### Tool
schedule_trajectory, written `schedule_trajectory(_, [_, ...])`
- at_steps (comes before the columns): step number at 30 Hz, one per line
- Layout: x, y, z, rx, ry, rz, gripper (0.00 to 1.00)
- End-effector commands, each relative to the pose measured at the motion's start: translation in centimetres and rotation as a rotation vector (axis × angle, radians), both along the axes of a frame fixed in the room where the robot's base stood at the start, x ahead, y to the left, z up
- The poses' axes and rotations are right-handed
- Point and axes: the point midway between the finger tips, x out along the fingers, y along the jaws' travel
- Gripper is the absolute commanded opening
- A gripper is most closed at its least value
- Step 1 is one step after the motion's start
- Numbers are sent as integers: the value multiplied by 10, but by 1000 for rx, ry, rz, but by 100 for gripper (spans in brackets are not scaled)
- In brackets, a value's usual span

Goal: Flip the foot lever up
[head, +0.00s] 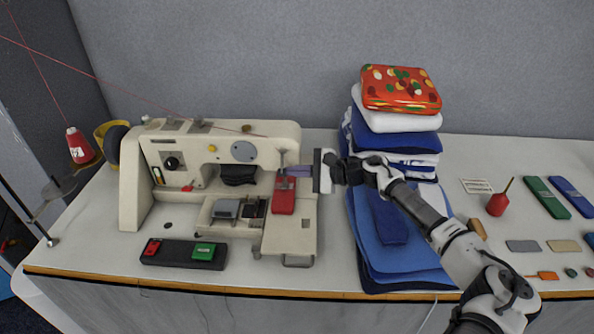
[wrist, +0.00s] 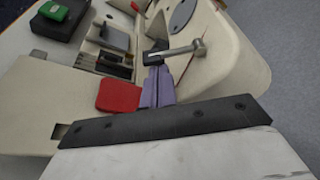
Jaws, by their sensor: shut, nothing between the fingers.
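The foot lever is a small grey metal arm with a round end (wrist: 185,50) on the end of the cream sewing machine (head: 225,140). In the head view it is a tiny grey piece (head: 283,156) just above my fingertips. My gripper (head: 285,171) comes in from the right, its purple fingers shut and empty. In the wrist view the fingers (wrist: 158,85) reach in just below the lever, close to it; I cannot tell if they touch. A red block (head: 284,197) lies below the fingers on the machine bed.
Folded blue and white cloths (head: 395,230) are stacked right of the machine under my arm, with a patterned orange tin (head: 401,89) on top. A black switch box (head: 184,253) is in front of the machine. Red thread runs from a spool (head: 79,146) at left.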

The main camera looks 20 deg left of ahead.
Motion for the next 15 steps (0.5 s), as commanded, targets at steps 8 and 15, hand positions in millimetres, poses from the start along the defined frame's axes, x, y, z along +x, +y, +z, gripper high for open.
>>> schedule_trajectory(8, [-2,-1,-1,1,-1,0,0])
schedule_trajectory(15, [-4,-1,2,2,-1,1,0])
